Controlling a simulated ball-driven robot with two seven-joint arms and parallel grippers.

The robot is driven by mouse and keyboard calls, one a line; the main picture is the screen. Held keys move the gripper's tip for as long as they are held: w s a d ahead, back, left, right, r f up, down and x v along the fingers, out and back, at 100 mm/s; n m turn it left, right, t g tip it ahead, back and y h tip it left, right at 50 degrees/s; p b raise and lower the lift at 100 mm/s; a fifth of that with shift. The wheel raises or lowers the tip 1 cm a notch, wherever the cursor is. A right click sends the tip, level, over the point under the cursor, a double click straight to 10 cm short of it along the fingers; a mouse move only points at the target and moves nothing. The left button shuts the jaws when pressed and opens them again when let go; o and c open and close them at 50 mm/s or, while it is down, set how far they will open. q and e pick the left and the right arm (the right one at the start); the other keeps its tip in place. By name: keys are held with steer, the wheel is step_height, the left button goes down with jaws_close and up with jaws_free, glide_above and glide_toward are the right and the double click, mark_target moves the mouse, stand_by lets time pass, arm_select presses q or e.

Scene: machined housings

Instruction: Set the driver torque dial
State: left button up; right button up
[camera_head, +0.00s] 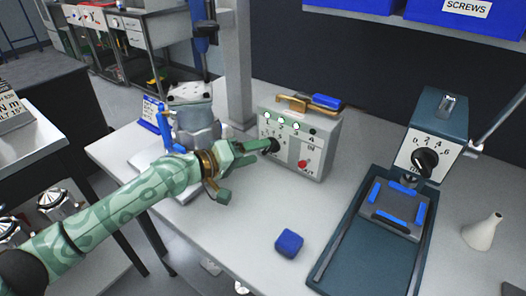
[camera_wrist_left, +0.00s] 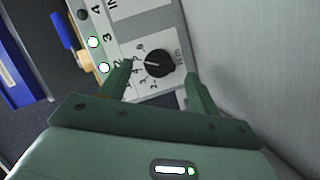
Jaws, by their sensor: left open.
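A grey control box (camera_head: 310,150) stands on the white bench, with a black dial (camera_head: 271,146) low on its left front. My left gripper (camera_head: 258,150) reaches it from the left, fingers at the dial. In the left wrist view, the black dial (camera_wrist_left: 159,63) sits ahead between the two open fingers (camera_wrist_left: 157,74), on a white plate with printed numbers. Clear gaps show on both sides; contact cannot be told. Another black dial (camera_head: 426,160), numbered 0 to 6, is on a teal machine (camera_head: 440,115) at the right. My right gripper is out of view.
The box also has lit lamps (camera_head: 282,120) and a red button (camera_head: 302,164). A blue cube (camera_head: 289,243) lies in front. A dark tray (camera_head: 345,235) and a white cone (camera_head: 482,233) are right. A clamp-like machine (camera_head: 193,115) stands behind my left arm.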

mark_target(265, 150)
arm_select(q)
steer(key=shift+b+x, duration=0.3)
steer(key=shift+x, duration=1.3)
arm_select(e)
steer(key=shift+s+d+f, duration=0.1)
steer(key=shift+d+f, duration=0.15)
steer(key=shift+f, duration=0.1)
